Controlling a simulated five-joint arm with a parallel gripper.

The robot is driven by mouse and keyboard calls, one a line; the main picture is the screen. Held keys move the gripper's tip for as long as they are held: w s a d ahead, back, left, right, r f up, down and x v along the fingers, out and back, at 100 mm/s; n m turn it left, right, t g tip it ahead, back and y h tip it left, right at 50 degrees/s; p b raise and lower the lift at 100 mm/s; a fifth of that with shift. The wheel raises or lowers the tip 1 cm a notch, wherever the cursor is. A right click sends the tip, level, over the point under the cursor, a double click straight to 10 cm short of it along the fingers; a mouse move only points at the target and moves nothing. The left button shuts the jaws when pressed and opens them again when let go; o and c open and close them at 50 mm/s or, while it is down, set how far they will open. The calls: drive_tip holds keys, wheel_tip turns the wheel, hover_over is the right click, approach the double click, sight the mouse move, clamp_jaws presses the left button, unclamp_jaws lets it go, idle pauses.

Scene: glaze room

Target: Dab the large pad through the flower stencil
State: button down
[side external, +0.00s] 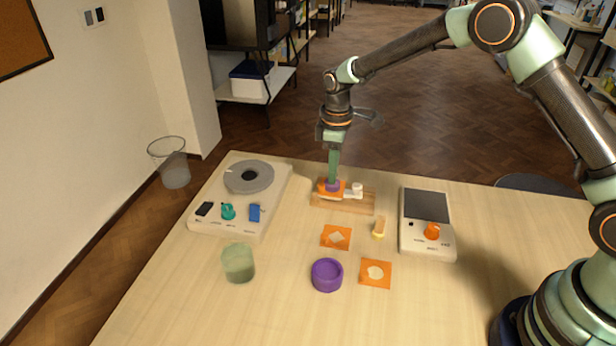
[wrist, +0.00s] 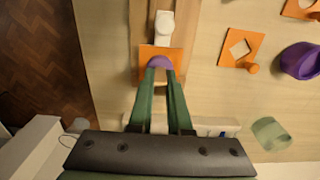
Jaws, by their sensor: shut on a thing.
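My gripper (side external: 333,180) points straight down at the left end of a wooden board. Its fingers (wrist: 160,75) are closed on a purple piece (wrist: 160,62), apparently the large pad, mostly hidden between them. The pad sits right over an orange stencil (wrist: 147,51) on the board and looks in contact with it. The opening of this stencil is covered, so I cannot tell its shape. Two more orange stencils lie on the table, one with a diamond-shaped opening (side external: 326,240) and one with a roundish opening (side external: 386,281).
A white piece (side external: 355,190) is on the wooden board (side external: 350,207), right of the stencil. A yellow-ended dabber (side external: 379,228), purple bowl (side external: 327,285) and green cup (side external: 238,268) stand in front. A turntable unit (side external: 262,182) is left, a scale-like device (side external: 427,240) right.

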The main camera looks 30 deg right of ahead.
idle(0.3)
drive_tip(key=shift+r, duration=2.55)
